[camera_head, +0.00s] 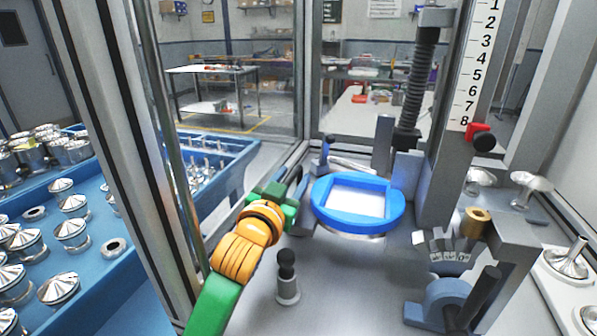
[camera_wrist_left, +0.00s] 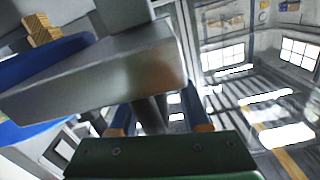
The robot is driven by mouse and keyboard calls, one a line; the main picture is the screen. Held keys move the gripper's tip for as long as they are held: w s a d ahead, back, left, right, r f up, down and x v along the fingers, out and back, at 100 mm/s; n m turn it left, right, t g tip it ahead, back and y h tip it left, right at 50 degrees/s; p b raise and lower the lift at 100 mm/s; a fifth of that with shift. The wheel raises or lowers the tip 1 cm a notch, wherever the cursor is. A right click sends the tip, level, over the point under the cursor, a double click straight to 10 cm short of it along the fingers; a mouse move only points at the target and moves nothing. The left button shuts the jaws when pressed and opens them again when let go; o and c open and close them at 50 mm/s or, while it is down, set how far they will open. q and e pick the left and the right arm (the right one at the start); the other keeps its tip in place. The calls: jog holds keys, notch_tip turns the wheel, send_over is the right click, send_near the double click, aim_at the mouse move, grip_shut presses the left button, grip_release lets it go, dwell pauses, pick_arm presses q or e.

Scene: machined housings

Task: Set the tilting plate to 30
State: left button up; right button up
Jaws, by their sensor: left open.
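A blue ring-shaped plate with a square opening (camera_head: 325,212) sits in the middle of the machine bed in the head view. An angle scale with dark marks (camera_head: 450,258) stands to its right, below a brass knob (camera_head: 477,221); its numbers are too small to read. My left gripper (camera_head: 299,188) is at the plate's left edge, by a small dark-knobbed post (camera_head: 326,150). In the left wrist view its two fingers (camera_wrist_left: 160,118) are apart, with a dark rod showing between them. A grey block (camera_wrist_left: 95,80) covers much of that view. I cannot tell whether the fingers touch anything.
A short black-knobbed post (camera_head: 287,278) stands in front of the plate. A blue clamp with a dark handle (camera_head: 484,298) is at front right. A numbered vertical scale (camera_head: 472,75) with a red pointer (camera_head: 478,131) rises behind. A frame post (camera_head: 120,150) stands left, beside trays of metal parts.

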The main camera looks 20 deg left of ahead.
pick_arm(q)
jog(key=shift+w, duration=0.3)
jog(key=shift+s+r, duration=0.4)
jog(key=shift+s, duration=0.3)
jog(key=shift+s+r, duration=0.1)
jog(key=shift+s, duration=0.15)
jog(key=shift+c, duration=0.7)
jog(key=shift+w+d, duration=0.1)
grip_shut()
